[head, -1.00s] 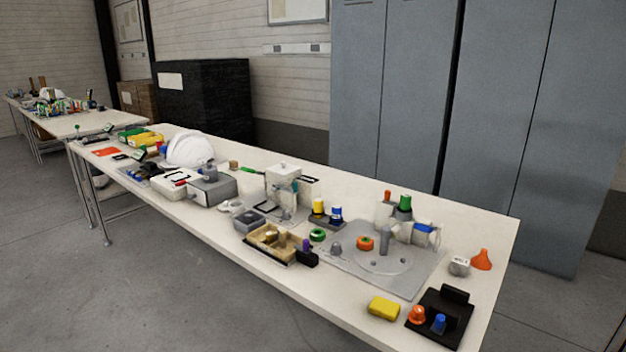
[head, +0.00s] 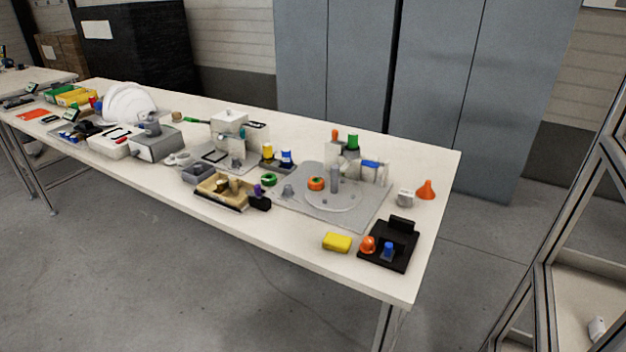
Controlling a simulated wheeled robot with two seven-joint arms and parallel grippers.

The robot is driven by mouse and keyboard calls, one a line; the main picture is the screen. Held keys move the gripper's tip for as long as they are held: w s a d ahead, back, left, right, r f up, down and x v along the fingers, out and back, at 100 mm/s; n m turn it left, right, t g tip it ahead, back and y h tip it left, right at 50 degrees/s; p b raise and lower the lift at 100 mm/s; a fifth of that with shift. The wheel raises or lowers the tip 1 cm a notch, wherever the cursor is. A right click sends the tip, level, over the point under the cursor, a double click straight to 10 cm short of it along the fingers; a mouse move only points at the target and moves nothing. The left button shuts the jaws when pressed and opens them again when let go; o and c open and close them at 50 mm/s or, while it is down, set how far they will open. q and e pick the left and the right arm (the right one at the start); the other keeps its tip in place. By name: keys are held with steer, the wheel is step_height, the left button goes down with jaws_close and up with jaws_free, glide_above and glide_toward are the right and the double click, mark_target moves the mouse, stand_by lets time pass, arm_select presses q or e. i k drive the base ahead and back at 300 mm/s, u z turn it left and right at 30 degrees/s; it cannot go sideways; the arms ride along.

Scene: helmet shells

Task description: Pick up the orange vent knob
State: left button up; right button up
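A rounded orange knob (head: 368,243) sits at the front left corner of a black stand (head: 400,258) near the right end of the long white table. A blue knob (head: 388,249) stands beside it on the same stand. The orange one looks like the vent knob, though its details are small from here. Neither of my grippers is in view.
A yellow block (head: 337,242) lies just left of the stand. Floor is clear before the table; a framed rack (head: 545,265) stands right.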

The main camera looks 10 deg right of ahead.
mark_target(316, 183)
steer(key=u, duration=1.6)
steer(key=i, duration=2.85)
steer(key=z, duration=3.05)
